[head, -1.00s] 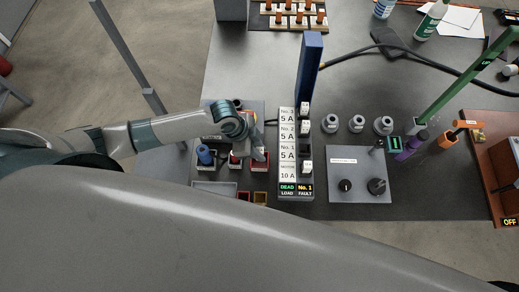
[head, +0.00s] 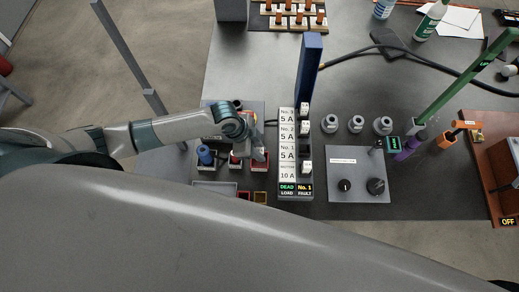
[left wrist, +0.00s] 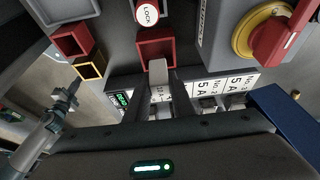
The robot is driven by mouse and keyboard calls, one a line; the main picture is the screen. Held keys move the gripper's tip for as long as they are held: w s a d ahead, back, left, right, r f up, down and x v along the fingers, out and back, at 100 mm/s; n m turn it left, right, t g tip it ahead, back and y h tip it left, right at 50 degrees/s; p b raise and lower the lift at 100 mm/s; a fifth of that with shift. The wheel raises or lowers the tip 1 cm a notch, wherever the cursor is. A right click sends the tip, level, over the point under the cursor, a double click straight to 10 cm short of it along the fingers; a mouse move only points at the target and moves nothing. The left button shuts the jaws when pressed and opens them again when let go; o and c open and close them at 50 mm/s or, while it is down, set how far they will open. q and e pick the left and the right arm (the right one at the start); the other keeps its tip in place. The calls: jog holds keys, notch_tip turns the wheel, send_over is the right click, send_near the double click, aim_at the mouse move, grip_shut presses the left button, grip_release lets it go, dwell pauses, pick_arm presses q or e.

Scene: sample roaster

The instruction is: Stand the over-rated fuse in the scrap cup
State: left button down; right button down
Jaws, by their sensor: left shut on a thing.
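My left gripper (head: 259,154) is shut on a pale fuse piece (left wrist: 157,76), which stands up between the fingers in the left wrist view. It is just left of the labelled fuse block (head: 287,152), by an open red box (head: 260,167). In the left wrist view the piece overlaps the near edge of that red box (left wrist: 156,36); contact cannot be told. White carriers sit at the No. 3, No. 2 and motor places; the No. 1 place looks dark. A small red cup (left wrist: 72,42) and a yellow cup (left wrist: 90,68) stand nearby.
A tall blue panel (head: 310,65) rises behind the block. A red rotary switch (left wrist: 285,38) and a red lock tag (left wrist: 148,12) are close to my left gripper. A blue knob-like piece (head: 205,155) is further left. A grey panel with knobs (head: 358,174) lies right.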

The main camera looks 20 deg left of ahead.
pick_arm(q)
jog(key=shift+f+b, duration=1.4)
jog(key=shift+f, duration=0.95)
jog(key=c, duration=1.5)
grip_release()
jog(key=shift+o, duration=0.2)
jog(key=shift+r, duration=0.15)
jog(key=shift+w+a+r, duration=0.15)
jog(key=shift+a+r, duration=0.1)
jog(key=shift+r, duration=0.25)
jog(key=b+v, duration=0.3)
jog(key=v, duration=1.3)
jog(key=shift+s, duration=0.3)
jog(key=shift+a, duration=0.1)
